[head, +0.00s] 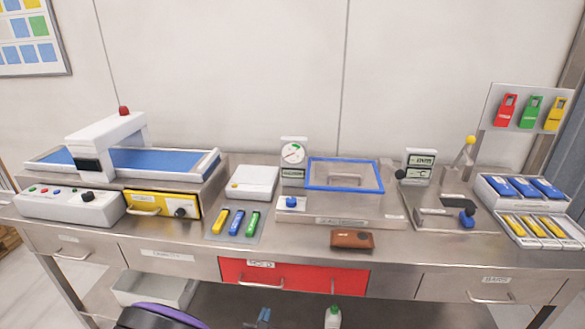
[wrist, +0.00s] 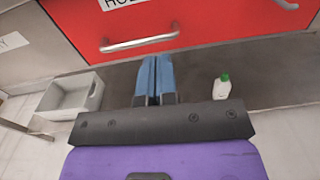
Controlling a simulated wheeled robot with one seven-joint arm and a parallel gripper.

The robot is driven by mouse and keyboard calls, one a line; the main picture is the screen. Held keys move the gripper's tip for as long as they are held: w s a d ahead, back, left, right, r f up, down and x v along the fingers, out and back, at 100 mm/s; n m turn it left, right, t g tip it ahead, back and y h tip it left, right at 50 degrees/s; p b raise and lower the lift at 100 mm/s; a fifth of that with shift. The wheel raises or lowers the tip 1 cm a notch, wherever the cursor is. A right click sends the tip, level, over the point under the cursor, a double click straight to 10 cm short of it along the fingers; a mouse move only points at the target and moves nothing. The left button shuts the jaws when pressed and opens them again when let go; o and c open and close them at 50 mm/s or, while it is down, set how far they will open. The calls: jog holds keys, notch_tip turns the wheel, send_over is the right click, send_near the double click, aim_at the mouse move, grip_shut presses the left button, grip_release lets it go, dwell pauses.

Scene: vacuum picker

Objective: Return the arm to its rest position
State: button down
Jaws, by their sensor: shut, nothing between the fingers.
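My gripper (wrist: 156,62) shows in the wrist view as two blue fingers side by side, shut with nothing held. It is in front of the workbench, by the red drawer (wrist: 225,25) and low shelf, apart from the drawer handle (wrist: 140,43). In the head view, a purple and black part of my own arm shows at the bottom edge, below the bench front.
The steel bench (head: 295,232) holds a blue-belted machine (head: 150,160), a blue-framed plate (head: 345,188) and a brown wallet-like item (head: 351,239). Below are a grey bin (wrist: 72,96) and a green-capped bottle (wrist: 221,88). The red drawer is closed.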

jog(key=w+d+r+m+g+h, duration=0.25)
jog(key=d+r+m, duration=0.25)
jog(key=r, duration=0.3)
jog(key=w+d+r+m+g+h, duration=0.2)
jog(key=d+r+m+g+h, duration=0.3)
jog(key=r, duration=0.4)
jog(key=w+d+r+m+g+h, duration=0.2)
jog(key=w+d+r+m, duration=0.1)
jog(key=d+r+m, duration=0.4)
jog(key=s+d+r+m+g+y, duration=0.2)
jog(key=s+d+r+m+g, duration=0.15)
jog(key=d+r, duration=0.4)
jog(key=s+d+r+m+g+y, duration=0.2)
jog(key=d+r+m+g, duration=0.15)
jog(key=d+r, duration=0.4)
jog(key=s+d+r+m+t+y, duration=0.2)
jog(key=s+d+r+m+y, duration=0.1)
jog(key=s+r, duration=0.4)
jog(key=s+d+r+m+t+y, duration=0.2)
jog(key=s+d+r+m+y, duration=0.2)
jog(key=s, duration=1)
notch_tip(320, 180, up, 4)
jog(key=m, duration=0.3)
jog(key=shift+d+r+y, duration=0.15)
jog(key=shift+d+y, duration=0.05)
jog(key=shift+y, duration=0.15)
